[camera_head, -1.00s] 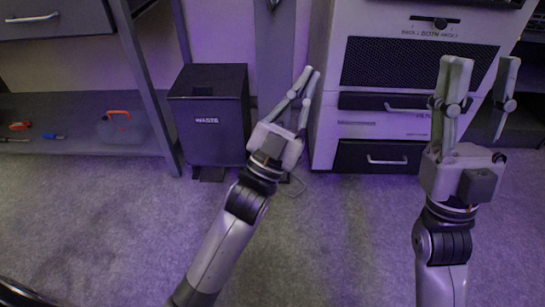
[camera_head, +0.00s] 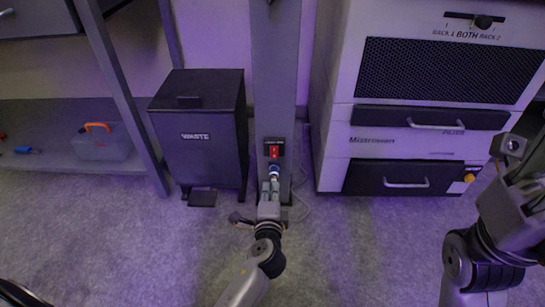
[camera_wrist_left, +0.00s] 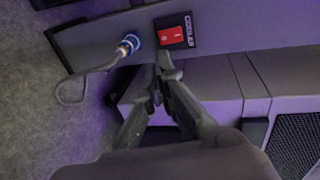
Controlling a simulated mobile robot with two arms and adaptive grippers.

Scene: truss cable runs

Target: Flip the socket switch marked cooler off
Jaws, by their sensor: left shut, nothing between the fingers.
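The socket switch is a red rocker (camera_head: 275,151) on a black plate low on the grey post. In the left wrist view the red rocker (camera_wrist_left: 172,35) sits beside the label "COOLER" (camera_wrist_left: 188,30). A blue round plug (camera_wrist_left: 129,44) with a grey cable is in the post next to the plate; it also shows in the head view (camera_head: 274,169). My left gripper (camera_head: 269,181) is shut and empty, its tips just below the switch and apart from it as far as I can tell. My right gripper (camera_head: 513,146) is at the right; its fingers are not clear.
A black waste bin (camera_head: 200,135) stands left of the post (camera_head: 277,60). A white cabinet (camera_head: 335,115) with a mesh panel and drawers stands to the right. A shelf with an orange-handled box (camera_head: 102,141) is at far left. The carpet in front is clear.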

